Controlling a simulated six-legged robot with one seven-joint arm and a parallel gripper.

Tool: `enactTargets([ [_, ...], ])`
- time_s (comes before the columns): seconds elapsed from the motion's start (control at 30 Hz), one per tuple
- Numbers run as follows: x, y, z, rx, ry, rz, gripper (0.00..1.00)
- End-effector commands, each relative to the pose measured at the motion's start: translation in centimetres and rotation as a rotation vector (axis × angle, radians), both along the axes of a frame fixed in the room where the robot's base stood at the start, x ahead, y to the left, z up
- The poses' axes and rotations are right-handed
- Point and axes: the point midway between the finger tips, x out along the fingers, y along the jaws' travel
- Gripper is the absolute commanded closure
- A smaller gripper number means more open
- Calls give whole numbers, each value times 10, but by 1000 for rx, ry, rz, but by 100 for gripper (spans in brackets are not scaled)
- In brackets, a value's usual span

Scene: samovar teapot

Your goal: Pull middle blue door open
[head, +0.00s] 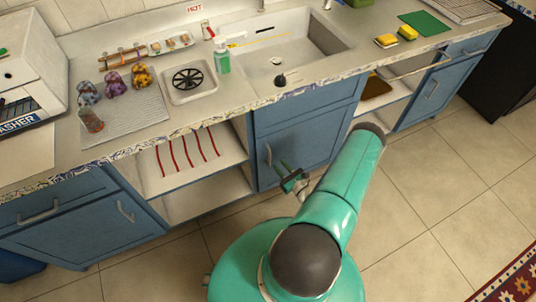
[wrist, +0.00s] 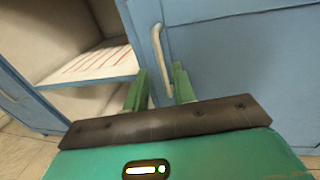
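The middle blue door (head: 305,135) is under the sink and looks shut. Its pale vertical handle (head: 268,155) is near the door's left edge. My gripper (head: 288,173) is low in front of the door, just right of and below the handle in the head view. In the wrist view, the two green fingers of my gripper (wrist: 159,70) are apart. The handle (wrist: 161,50) shows just beyond the fingertips, with its lower end between them in the picture. Contact with the handle cannot be told. The blue door (wrist: 235,55) fills the right side there.
An open shelf with red stripes (head: 188,150) is left of the door. Another open bay (head: 378,95) is to its right. The counter above holds a sink (head: 290,55), a soap bottle (head: 222,60) and small teapots (head: 115,82).

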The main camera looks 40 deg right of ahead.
Motion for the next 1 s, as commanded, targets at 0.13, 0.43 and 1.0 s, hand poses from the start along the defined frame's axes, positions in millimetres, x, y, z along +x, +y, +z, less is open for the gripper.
enactTargets([
  [0.13,32,-1,0,-2,-1,3,74],
  [0.43,78,-4,0,-2,1,4,74],
  [1.0,85,-4,0,0,1,3,100],
])
